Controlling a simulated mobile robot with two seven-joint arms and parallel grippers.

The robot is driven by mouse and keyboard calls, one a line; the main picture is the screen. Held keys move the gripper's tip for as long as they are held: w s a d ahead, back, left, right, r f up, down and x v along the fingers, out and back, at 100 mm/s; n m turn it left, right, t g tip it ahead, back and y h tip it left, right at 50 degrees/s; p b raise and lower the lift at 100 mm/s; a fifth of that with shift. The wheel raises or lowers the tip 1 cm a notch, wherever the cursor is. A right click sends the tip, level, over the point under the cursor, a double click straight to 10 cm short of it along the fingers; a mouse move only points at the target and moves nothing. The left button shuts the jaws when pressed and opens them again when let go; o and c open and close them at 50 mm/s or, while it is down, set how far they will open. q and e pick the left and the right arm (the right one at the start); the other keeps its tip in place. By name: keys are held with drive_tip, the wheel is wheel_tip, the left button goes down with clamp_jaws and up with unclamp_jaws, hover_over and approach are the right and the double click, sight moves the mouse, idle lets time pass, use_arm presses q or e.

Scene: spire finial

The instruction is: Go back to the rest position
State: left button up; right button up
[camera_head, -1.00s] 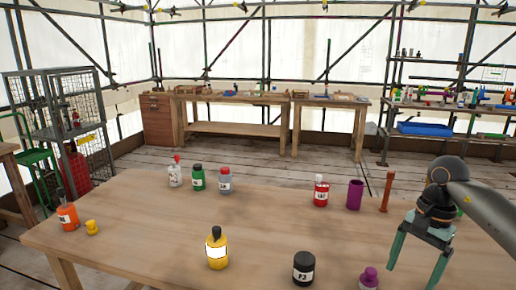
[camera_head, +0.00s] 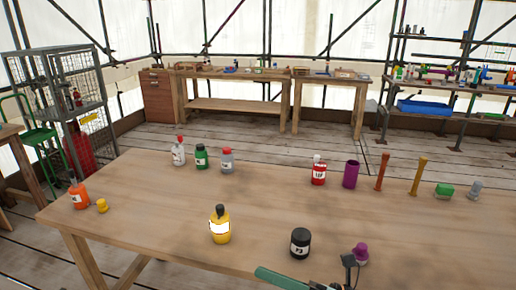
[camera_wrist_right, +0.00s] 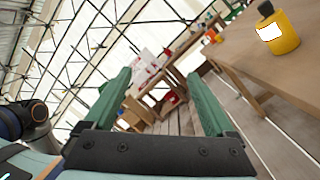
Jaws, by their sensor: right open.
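My right gripper (camera_head: 305,279) shows only in part at the bottom edge of the head view, in front of the table. In the right wrist view its two green fingers stand wide apart with nothing between them (camera_wrist_right: 160,92). It is open and empty. A yellow bottle with a dark cap (camera_head: 220,226) stands upright on the table, left of the gripper; it also shows in the right wrist view (camera_wrist_right: 280,33). A black jar (camera_head: 300,242) and a purple-topped bottle (camera_head: 360,254) stand close behind the gripper. My left gripper is in neither view.
The wooden table (camera_head: 150,222) carries a red bottle (camera_head: 319,172), a purple cup (camera_head: 351,174), an orange-brown post (camera_head: 383,172), a yellow post (camera_head: 419,176) and a green block (camera_head: 444,191). An orange bottle (camera_head: 79,195) stands near the left edge. The table's middle is mostly clear.

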drive_tip(key=d+f+m+t+h+p, duration=0.1)
drive_tip(key=d+f+m+t+h, duration=0.4)
drive_tip(key=m, duration=0.7)
drive_tip(key=d+f+m+t+h+p, duration=0.1)
drive_tip(key=d+f+m+t+h, duration=0.35)
drive_tip(key=m, duration=0.85)
drive_tip(key=s+d+f+m+g+h, duration=0.2)
drive_tip(key=s+f+m+g+h, duration=0.1)
drive_tip(key=s+f+m, duration=0.3)
drive_tip(key=s+d+f+m+g+h+p, duration=0.1)
drive_tip(key=s+d+f+m+g+h, duration=0.2)
drive_tip(key=s+f+m, duration=0.4)
drive_tip(key=s+f+g+h, duration=0.1)
drive_tip(key=s+f, duration=0.1)
drive_tip(key=s, duration=0.1)
drive_tip(key=shift+s+f+p, duration=0.15)
drive_tip(key=shift+s+p, duration=0.15)
drive_tip(key=shift+h, duration=0.25)
